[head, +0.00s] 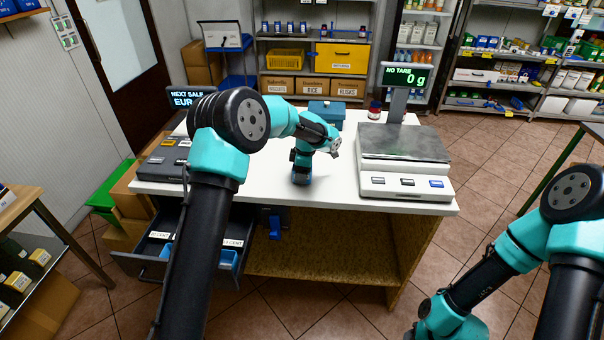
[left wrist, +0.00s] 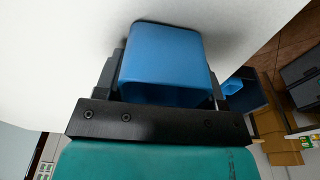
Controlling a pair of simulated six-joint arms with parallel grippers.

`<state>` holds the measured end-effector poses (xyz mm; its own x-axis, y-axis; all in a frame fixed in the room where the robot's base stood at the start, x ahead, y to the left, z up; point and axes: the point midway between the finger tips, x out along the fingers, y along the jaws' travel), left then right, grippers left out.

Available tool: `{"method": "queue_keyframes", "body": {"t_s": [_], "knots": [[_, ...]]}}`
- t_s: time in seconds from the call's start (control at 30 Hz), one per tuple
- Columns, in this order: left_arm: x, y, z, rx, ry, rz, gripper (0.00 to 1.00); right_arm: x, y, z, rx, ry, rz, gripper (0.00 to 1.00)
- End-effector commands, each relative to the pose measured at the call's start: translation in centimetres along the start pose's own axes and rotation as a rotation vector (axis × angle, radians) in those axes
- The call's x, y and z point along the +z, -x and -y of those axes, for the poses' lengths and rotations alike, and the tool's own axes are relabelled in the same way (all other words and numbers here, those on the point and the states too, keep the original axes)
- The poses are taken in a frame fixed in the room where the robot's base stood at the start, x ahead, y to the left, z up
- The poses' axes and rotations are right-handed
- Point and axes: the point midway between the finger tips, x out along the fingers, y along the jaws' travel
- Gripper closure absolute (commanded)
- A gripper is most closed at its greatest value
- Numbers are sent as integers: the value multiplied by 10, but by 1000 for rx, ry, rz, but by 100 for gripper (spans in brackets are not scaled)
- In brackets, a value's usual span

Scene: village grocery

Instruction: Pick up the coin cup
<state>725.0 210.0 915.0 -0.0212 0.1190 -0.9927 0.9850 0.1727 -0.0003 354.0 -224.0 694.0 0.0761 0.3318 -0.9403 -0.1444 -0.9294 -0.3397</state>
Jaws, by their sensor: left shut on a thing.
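The blue coin cup (left wrist: 165,60) fills the middle of the left wrist view, between the two dark fingers of my left gripper (left wrist: 165,75). The fingers are shut on its sides. A shadow lies on the white surface close to the cup; I cannot tell whether the two touch. My right arm is at the lower right, with its gripper out of view.
The white counter (head: 335,195) holds a scale (head: 403,155) on the right, a cash register (head: 165,160) on the left, and a blue box (head: 326,112) and small jar (head: 374,110) behind. An open drawer (head: 150,268) with blue compartments juts out at front left.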

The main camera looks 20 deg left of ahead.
Motion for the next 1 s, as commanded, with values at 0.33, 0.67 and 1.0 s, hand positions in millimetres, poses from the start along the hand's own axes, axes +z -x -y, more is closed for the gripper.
{"method": "queue_keyframes", "body": {"t_s": [0.33,0.67,1.0], "knots": [[-4,34,0,3,0,1,59,0,0,0,0,0,0,57],[0,37,43,1,-2,0,59,0,0,0,0,0,0,57],[7,44,116,0,-3,0,59,0,0,0,0,0,0,57]]}}
